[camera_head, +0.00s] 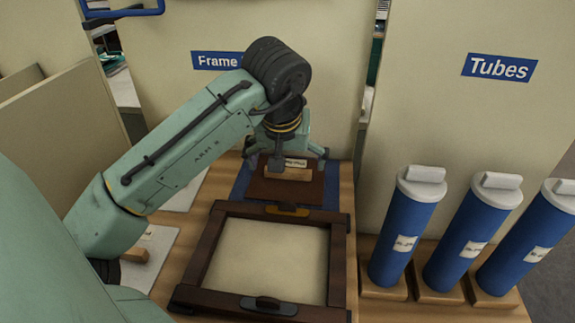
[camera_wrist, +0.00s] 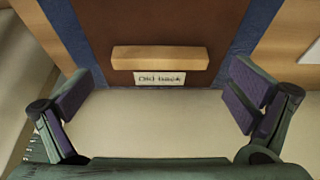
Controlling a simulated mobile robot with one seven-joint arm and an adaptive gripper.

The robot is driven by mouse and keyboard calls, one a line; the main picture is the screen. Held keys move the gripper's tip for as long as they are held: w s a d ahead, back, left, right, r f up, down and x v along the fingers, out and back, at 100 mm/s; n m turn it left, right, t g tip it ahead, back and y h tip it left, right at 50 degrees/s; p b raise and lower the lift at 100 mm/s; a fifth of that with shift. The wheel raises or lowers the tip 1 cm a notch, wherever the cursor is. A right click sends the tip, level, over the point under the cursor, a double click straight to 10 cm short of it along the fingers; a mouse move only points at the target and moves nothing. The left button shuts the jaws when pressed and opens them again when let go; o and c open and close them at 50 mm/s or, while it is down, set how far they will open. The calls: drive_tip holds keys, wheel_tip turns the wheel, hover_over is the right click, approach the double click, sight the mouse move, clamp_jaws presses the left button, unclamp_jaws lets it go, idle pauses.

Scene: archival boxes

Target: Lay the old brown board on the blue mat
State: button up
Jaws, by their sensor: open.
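The old brown board (camera_head: 300,192) lies flat on the blue mat (camera_head: 331,183), which shows along its sides. In the wrist view the brown board (camera_wrist: 205,25) has a wooden grip bar (camera_wrist: 160,58) and a label (camera_wrist: 160,78) reading "Old back". The blue mat (camera_wrist: 245,40) shows on both sides there. My gripper (camera_head: 287,157) is at the board's far end, under my bent arm. In the wrist view my gripper (camera_wrist: 160,92) is open, its fingers wide apart and empty, with the bar beyond and between their tips, untouched.
A dark wooden frame (camera_head: 340,262) with a pale panel (camera_head: 265,262) lies just in front of the mat. Several blue tubes (camera_head: 400,243) with white caps stand in wooden holders at right. A pale wall bearing a "Frame" sign (camera_head: 216,61) rises behind the mat.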

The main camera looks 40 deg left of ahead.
drive_tip(key=v, duration=1)
drive_tip(key=shift+s, duration=0.1)
